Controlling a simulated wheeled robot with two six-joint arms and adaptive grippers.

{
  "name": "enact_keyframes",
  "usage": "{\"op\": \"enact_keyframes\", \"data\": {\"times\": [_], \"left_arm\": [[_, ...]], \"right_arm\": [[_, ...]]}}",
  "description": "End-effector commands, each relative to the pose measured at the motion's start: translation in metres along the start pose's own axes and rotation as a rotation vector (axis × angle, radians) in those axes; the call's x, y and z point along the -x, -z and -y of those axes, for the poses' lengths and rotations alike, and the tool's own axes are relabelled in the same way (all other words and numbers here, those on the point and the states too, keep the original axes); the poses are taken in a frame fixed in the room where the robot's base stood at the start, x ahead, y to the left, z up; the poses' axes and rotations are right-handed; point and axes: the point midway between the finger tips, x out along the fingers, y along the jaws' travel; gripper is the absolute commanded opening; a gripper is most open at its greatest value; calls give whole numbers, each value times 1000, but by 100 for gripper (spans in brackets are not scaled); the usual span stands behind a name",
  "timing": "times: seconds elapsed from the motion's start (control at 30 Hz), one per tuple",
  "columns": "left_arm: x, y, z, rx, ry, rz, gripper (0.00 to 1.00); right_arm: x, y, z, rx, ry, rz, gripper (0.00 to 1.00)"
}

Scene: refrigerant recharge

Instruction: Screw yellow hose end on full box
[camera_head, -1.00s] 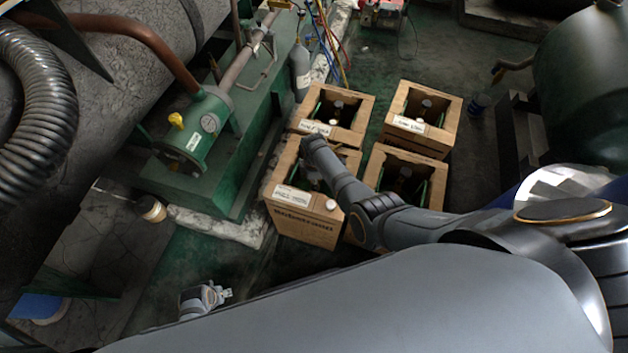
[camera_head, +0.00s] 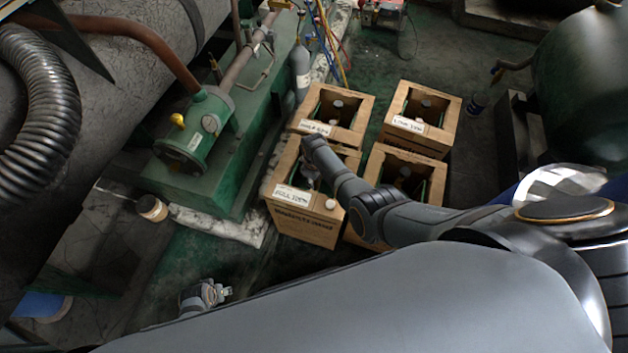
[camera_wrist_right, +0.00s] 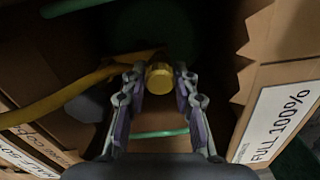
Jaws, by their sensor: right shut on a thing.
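The full box (camera_head: 308,229) is an open cardboard crate, front left in the group of boxes. Its FULL 100% label (camera_wrist_right: 280,120) shows on the right in the right wrist view. My right gripper (camera_wrist_right: 159,88) is inside the box opening, shut on the yellow hose end (camera_wrist_right: 159,77), a round brass-yellow fitting between the fingertips. The yellow hose (camera_wrist_right: 60,95) runs in from the left. In the head view my own wrist mostly hides the hose end. I cannot tell whether the fitting touches the bottle's valve. My left gripper (camera_head: 226,292) is low at the left, away from the boxes.
Other crates stand close by: one behind (camera_head: 352,137), one back right (camera_head: 440,137), one to the right (camera_head: 432,167) under my forearm. A green machine base (camera_head: 222,180) lies left of the full box. Hoses (camera_head: 335,50) hang behind the crates. Dark floor is free in front.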

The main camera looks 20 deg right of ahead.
Motion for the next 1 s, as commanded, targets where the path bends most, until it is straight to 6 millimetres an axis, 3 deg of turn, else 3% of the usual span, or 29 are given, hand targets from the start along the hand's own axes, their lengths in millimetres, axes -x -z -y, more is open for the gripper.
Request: {"op": "enact_keyframes", "data": {"times": [0.1, 0.37, 0.5, 0.53, 0.7, 1.0], "left_arm": [[1, 0, 0, 0, 0, 0, 51], [1, 0, 0, 0, 0, 0, 51], [3, 0, 0, 0, 0, 0, 51], [3, 0, 0, 0, 0, 0, 51], [2, 0, 0, 0, 0, 0, 51], [2, 0, 0, 0, 0, 0, 51]], "right_arm": [[1, 1, -1, -100, -2, -2, 0], [1, 1, -1, -122, -2, -2, 0], [1, 1, -1, -305, -2, -2, 0], [0, 1, -1, -297, -2, -2, 33], [0, 0, -1, -292, -1, -1, 55], [0, 0, 0, -290, 0, -1, 55]]}}
